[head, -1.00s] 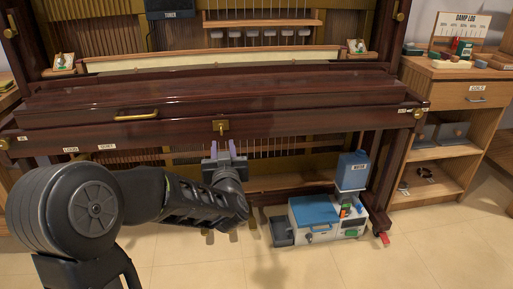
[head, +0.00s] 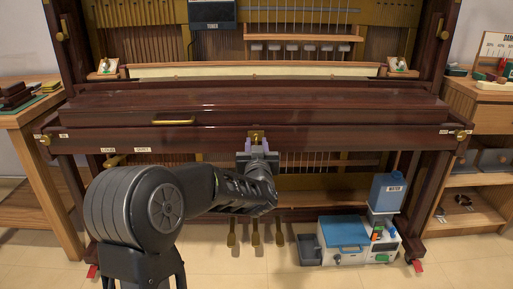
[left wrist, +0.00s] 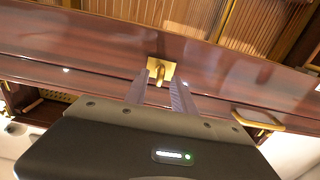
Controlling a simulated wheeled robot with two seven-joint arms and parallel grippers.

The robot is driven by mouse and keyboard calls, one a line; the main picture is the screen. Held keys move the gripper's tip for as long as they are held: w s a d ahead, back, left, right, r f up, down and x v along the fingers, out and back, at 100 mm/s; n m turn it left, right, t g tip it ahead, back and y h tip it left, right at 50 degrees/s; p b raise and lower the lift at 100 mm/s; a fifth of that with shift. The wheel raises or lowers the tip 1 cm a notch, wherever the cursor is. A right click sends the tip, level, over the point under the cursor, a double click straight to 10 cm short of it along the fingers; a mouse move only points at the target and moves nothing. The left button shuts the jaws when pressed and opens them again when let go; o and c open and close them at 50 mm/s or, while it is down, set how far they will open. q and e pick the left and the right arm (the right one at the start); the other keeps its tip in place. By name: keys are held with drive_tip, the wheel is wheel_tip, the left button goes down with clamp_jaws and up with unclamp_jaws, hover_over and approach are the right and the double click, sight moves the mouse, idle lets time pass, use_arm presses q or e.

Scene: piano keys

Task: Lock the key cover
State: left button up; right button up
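The key cover (head: 250,98) is a long dark red-brown lid, lying closed across the upright piano. A brass lock plate (head: 257,134) sits at the middle of the rail below it. In the left wrist view the plate shows a small turn piece (left wrist: 159,76) pointing down toward my gripper. My left gripper (head: 258,148) is just below and in front of the lock. Its pale fingers (left wrist: 158,88) are apart with nothing held between them, one on each side of the turn piece in the picture. Whether they touch it, I cannot tell. My right gripper is not in view.
A brass handle (head: 175,122) is on the cover's left, above small labels. Three brass pedals (head: 255,236) are below. A blue-lidded box (head: 341,232) and blue canister (head: 387,192) are at lower right. Side tables (head: 28,118) and shelves (head: 478,205) flank the piano.

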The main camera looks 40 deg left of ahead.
use_arm(q)
drive_tip(key=shift+w+a, duration=0.2)
drive_tip(key=shift+w, duration=0.1)
clamp_jaws()
idle(0.5)
